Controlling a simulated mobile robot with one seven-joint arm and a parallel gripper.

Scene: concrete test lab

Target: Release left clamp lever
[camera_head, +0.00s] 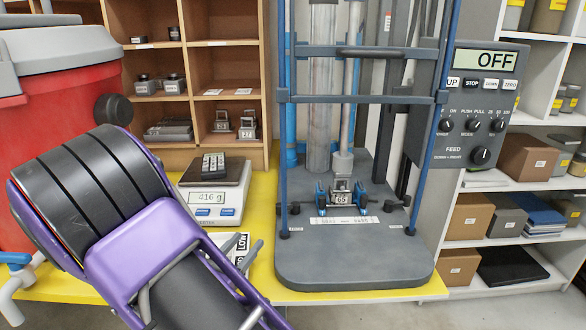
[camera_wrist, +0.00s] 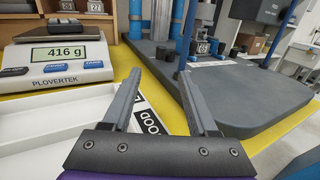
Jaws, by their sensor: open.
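A small clamp block (camera_head: 342,198) with a number plate stands on the grey base plate (camera_head: 350,265) of the test machine, below its vertical column. A blue clamp lever (camera_head: 321,198) is at the block's left side, and another blue lever (camera_head: 362,196) is at its right. The block also shows small in the wrist view (camera_wrist: 203,47), where lever detail is too small to tell. My gripper (camera_head: 230,256) is open and empty, left of the base plate and apart from the levers. Its two grey fingers show in the wrist view (camera_wrist: 163,88).
A scale (camera_head: 215,207) reading 416 g, with a dark block on it, stands left of the machine on the yellow table (camera_head: 265,190). A white tray (camera_wrist: 55,130) and a label card lie under my gripper. Blue guard posts (camera_head: 283,130) frame the machine. Its display (camera_head: 487,60) reads OFF.

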